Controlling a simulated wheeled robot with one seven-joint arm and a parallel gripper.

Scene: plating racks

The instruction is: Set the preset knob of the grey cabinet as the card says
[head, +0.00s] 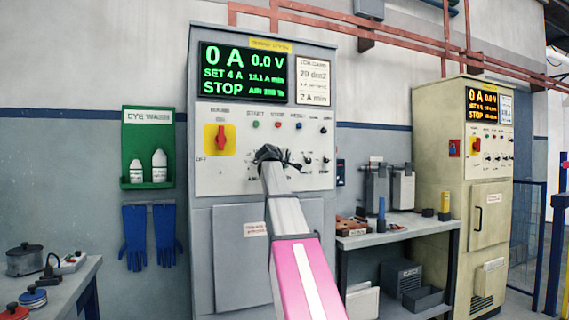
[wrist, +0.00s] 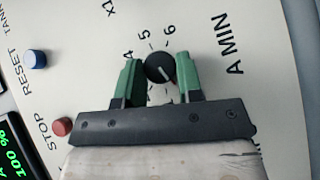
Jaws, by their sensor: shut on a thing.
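The grey cabinet (head: 263,195) stands upright in the middle of the head view. Its lit display (head: 243,72) reads 0 A, 0.0 V, SET 4 A, about 13.1 A min and STOP. The white card (head: 313,80) right of it shows 20 dm2 and an A min line; its small print is blurred. My gripper (head: 270,153) is at the control panel and hides part of it. In the wrist view, my gripper (wrist: 160,80) is shut on a black knob (wrist: 159,66) beside the A MIN label, one green finger each side. Its white mark points lower right; numbers 4, 5, 6 show above.
A red switch (head: 221,137) on a yellow plate and a row of small buttons share the panel. A blue button (wrist: 35,59) and a red button (wrist: 62,127) show in the wrist view. A beige cabinet (head: 476,180) and a bench (head: 405,229) stand right.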

